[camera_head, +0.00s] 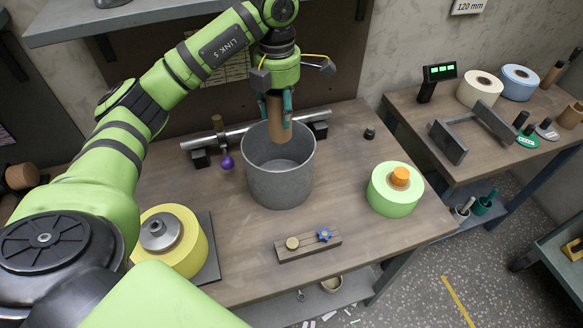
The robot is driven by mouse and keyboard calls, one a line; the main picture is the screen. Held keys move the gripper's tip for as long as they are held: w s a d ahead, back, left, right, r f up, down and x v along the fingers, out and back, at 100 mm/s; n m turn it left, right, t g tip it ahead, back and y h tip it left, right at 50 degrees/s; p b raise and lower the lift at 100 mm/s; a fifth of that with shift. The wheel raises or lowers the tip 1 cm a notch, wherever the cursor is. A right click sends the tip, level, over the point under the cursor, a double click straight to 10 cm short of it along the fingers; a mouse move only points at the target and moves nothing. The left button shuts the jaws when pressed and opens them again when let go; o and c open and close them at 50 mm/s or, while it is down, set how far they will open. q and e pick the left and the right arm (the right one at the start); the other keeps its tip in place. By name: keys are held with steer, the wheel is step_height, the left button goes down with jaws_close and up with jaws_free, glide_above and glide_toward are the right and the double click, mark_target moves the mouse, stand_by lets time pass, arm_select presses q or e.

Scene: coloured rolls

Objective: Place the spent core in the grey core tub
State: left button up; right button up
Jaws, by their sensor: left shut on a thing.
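The spent core (277,122) is a brown cardboard tube, held upright by my left gripper (279,103). The gripper's teal fingers are shut on it from both sides. The grey core tub (279,187) is a round, open metal bucket on the wooden bench. The core hangs over the tub's opening, with its lower end at about rim height in the picture; whether it is below the rim I cannot tell. The visible floor of the tub is bare. My right gripper is not in view.
A yellow roll (188,243) stands on a dark plate left of the tub. A green roll (393,190) with an orange core stands to the right. A metal bar (201,140) runs behind the tub. A small wooden block (309,246) lies in front. A second table (420,110) stands at right.

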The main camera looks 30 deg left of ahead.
mark_target(277, 140)
arm_select(q)
step_height(277, 140, down, 4)
steer(key=shift+s+f+b, duration=0.15)
steer(key=shift+f+b, duration=0.05)
steer(key=shift+b, duration=0.35)
steer(key=shift+s+f, duration=0.35)
steer(key=shift+f, duration=0.3)
steer(key=shift+s+f, duration=0.35)
steer(key=shift+f, duration=0.25)
steer(key=f, duration=0.3)
steer(key=f+p, duration=0.1)
steer(key=f, duration=0.2)
steer(key=f+p, duration=0.1)
steer(key=f, duration=0.2)
steer(key=shift+w+f, duration=0.25)
steer(key=shift+w, duration=0.1)
steer(key=shift+f, duration=0.15)
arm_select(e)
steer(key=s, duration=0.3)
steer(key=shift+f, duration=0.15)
